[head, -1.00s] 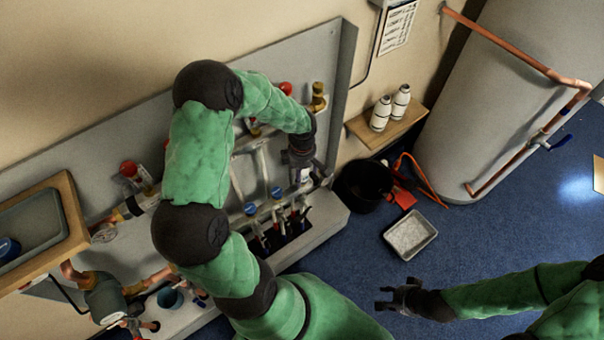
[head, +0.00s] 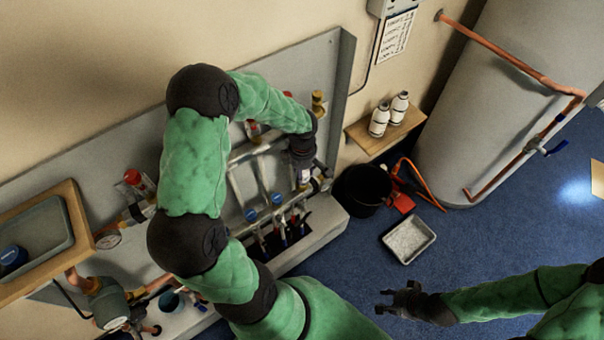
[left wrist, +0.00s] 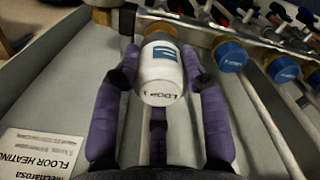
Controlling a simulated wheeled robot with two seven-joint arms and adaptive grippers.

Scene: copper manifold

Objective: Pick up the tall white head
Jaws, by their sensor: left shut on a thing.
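My right gripper (head: 392,300) is open and empty above the blue floor.
Blue caps (left wrist: 230,55) stand on the manifold just right of the held head. A wooden shelf (head: 362,138) with two white bottles (head: 379,120), a black bucket (head: 362,190) and a grey tray (head: 409,239) are to the right. A label (left wrist: 40,153) lies on the panel.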

